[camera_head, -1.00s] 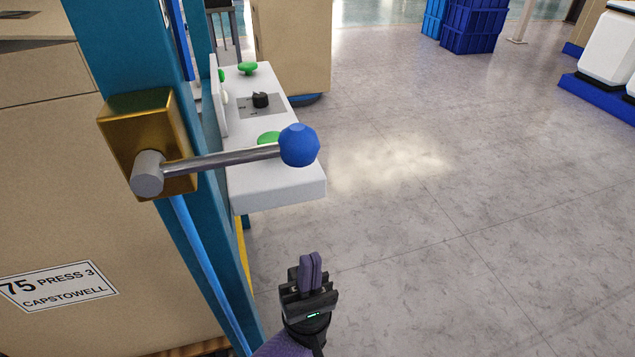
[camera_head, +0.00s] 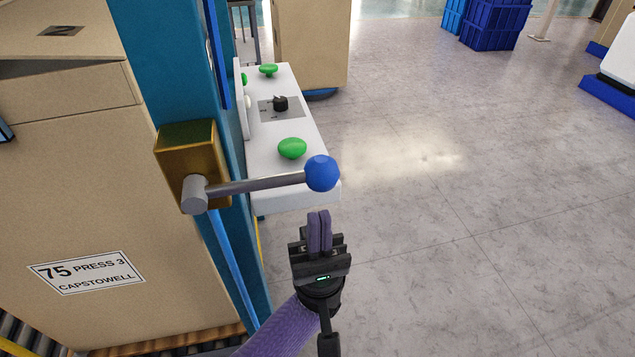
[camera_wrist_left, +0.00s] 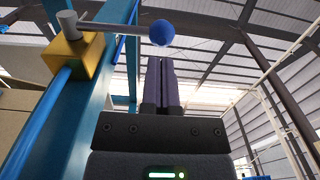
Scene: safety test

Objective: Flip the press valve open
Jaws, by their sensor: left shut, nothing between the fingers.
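The press valve is a brass block (camera_head: 189,150) on a blue post, with a grey lever (camera_head: 262,184) pointing right and ending in a blue ball knob (camera_head: 322,174). My left gripper (camera_head: 319,216) is shut and empty, with its purple fingers together just below the knob in the head view. In the left wrist view the fingers (camera_wrist_left: 162,66) point up toward the knob (camera_wrist_left: 162,33), with a small gap between them in the picture. The brass block (camera_wrist_left: 72,55) and lever show there at upper left. My right gripper is not in view.
A white control panel (camera_head: 290,200) with green buttons (camera_head: 292,148) and a black knob stands behind the lever. The blue post (camera_head: 160,60) and a cardboard-coloured box labelled 75 PRESS 3 (camera_head: 70,210) are at left. Open floor (camera_head: 470,220) lies to the right.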

